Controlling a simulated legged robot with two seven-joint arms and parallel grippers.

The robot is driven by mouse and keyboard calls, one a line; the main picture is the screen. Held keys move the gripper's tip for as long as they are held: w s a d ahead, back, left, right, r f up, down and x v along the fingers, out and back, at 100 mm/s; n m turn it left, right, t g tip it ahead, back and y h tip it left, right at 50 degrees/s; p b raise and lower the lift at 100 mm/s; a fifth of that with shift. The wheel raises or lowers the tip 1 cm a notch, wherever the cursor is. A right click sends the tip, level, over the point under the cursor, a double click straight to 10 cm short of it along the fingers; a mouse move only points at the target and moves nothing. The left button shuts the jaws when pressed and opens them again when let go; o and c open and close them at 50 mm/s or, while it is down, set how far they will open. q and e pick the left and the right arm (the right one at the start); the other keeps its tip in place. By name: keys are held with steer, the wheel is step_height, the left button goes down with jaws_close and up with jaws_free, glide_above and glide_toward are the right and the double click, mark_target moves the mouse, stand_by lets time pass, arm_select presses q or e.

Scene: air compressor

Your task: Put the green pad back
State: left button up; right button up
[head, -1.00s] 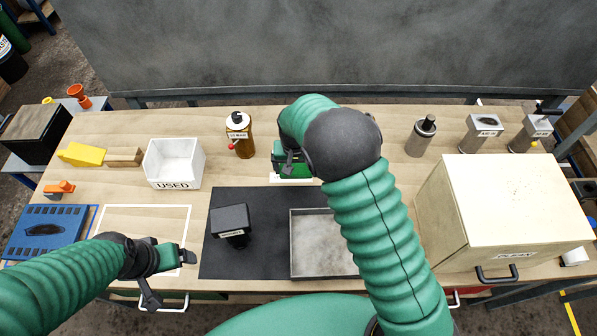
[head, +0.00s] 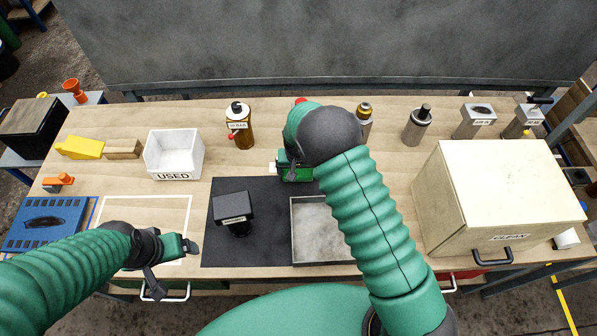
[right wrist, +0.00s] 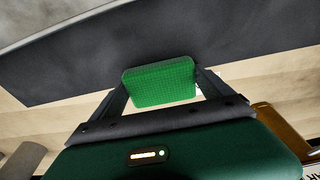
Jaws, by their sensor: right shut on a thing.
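The green pad (right wrist: 160,83) is a small textured block between the two dark fingers of my right gripper (right wrist: 165,88) in the right wrist view. The fingers are shut on its sides. In the head view my right gripper (head: 284,165) is over the far edge of the black mat (head: 265,190), and my own arm hides much of it. I cannot tell the pad's height above the table. My left gripper (head: 188,246) is over the white outlined area (head: 150,208) at the front left; its jaw opening is unclear.
A metal tray (head: 320,230) and a dark labelled block (head: 233,207) are on the mat. A brown bottle (head: 239,128) and the white USED bin (head: 174,154) stand left of my right gripper. Several metal parts and a large CLEAN box (head: 495,195) are at right.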

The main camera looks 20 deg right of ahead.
steer(key=shift+s+a+f, duration=0.4)
steer(key=shift+s+f, duration=0.1)
steer(key=shift+f, duration=0.05)
steer(key=o, duration=1.2)
steer(key=shift+f, duration=0.1)
steer(key=shift+a, duration=0.15)
steer(key=r, duration=0.4)
steer(key=shift+w+r, duration=0.3)
steer(key=shift+w, duration=0.05)
step_height(320, 180, up, 9)
steer(key=s, duration=0.2)
steer(key=s+d+r+n, duration=0.1)
steer(key=s+d+r, duration=0.1)
steer(key=s, duration=0.7)
steer(key=s+d+r+n, duration=0.2)
steer(key=s, duration=0.8)
steer(key=shift+s+t+y+p, duration=0.2)
steer(key=shift+t+y+p, duration=0.1)
